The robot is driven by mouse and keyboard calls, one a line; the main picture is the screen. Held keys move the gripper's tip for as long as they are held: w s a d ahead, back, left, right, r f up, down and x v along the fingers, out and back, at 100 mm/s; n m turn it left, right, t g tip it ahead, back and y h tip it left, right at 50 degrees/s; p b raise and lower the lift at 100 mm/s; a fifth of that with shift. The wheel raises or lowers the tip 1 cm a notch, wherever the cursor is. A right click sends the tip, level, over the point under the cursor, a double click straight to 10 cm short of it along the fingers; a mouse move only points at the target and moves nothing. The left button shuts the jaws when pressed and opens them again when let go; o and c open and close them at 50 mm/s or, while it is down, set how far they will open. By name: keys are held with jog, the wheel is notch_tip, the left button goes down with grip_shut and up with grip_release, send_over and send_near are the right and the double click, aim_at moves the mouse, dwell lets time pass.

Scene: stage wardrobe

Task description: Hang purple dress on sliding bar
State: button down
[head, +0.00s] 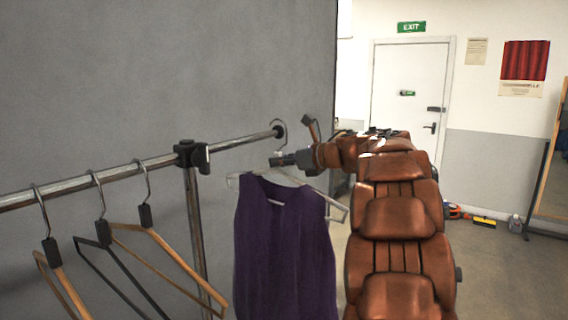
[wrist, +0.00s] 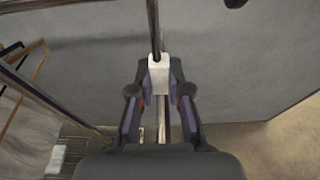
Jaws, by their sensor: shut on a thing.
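The purple dress (head: 284,245) hangs on a pale hanger (head: 240,180) just beyond the right end of the rack. My gripper (head: 279,160) is shut on the hanger's neck below the hook. In the wrist view my gripper's fingers (wrist: 159,78) close on the pale neck block (wrist: 158,70). The hanger's metal hook (head: 285,130) stands upright beside the capped end of the sliding bar (head: 240,140). I cannot tell whether the hook is over the bar or only next to it. The dress appears only slightly, if at all, in the wrist view.
Several empty hangers, wooden (head: 165,250) and black (head: 110,262), hang on the thicker rail (head: 80,183) at left. A clamp (head: 191,155) and upright post (head: 195,235) stand between them and the dress. A grey backdrop (head: 150,70) is behind. Floor at right is mostly clear.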

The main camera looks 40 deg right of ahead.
aim_at(267, 170)
jog(key=shift+w+a+r+b, duration=0.15)
jog(key=shift+w+a, duration=0.25)
jog(key=shift+w, duration=0.7)
jog(key=shift+w+a+f+b, duration=0.15)
jog(key=shift+w+a, duration=0.25)
jog(key=shift+w, duration=0.65)
jog(key=shift+w+r, duration=0.1)
jog(key=shift+w, duration=0.05)
jog(key=shift+f+b, duration=1.75)
jog(key=shift+b, duration=0.4)
jog(key=shift+r, duration=0.1)
jog(key=c, duration=1)
grip_release()
jog(key=shift+c, duration=0.2)
